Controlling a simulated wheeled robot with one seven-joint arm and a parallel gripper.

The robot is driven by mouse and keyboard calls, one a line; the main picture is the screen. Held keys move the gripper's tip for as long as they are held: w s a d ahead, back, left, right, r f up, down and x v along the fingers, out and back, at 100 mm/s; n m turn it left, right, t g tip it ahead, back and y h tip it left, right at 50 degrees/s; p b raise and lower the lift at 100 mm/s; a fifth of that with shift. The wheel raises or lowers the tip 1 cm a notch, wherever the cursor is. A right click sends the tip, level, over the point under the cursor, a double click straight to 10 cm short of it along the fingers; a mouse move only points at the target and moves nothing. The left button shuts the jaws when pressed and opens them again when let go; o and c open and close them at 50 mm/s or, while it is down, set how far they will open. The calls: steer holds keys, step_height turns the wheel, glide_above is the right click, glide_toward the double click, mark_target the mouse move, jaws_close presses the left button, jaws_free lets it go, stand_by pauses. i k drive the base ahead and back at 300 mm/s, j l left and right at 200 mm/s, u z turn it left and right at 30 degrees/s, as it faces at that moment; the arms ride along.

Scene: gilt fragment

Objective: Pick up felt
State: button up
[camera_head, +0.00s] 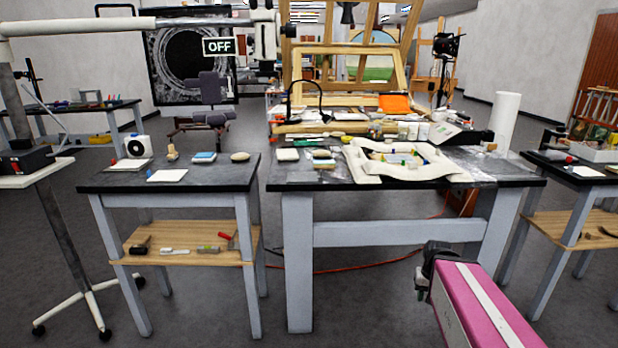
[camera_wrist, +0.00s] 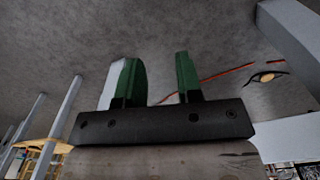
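I cannot tell for sure which thing is the felt. Flat pale pieces lie on the small left table: a white sheet (camera_head: 167,176) near its front edge and a blue-and-white block (camera_head: 204,158) behind it. On the middle table, a pale block (camera_head: 288,155) and a green-and-white block (camera_head: 324,163) lie left of a cream padded cloth (camera_head: 365,172). My gripper (camera_head: 428,268) is in front of the middle table, below its top and apart from all of these. In the wrist view its green fingers (camera_wrist: 160,82) stand apart with nothing between them.
The small left table (camera_head: 97,188) has a wooden lower shelf (camera_head: 190,257) with several tools. A wheeled stand (camera_head: 62,235) is at far left. A white roll (camera_head: 504,120) stands at the middle table's right. An orange cable (camera_head: 345,270) crosses the floor. Floor between the tables is open.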

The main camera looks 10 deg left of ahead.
mark_target(305, 174)
steer(key=i+l+u, duration=0.1)
steer(key=i+u, duration=0.2)
steer(key=i, duration=0.6)
steer(key=u, duration=1.6)
steer(key=k+l+u, duration=0.2)
steer(key=u, duration=0.3)
steer(key=k+l+u, duration=0.3)
steer(key=u, duration=0.2)
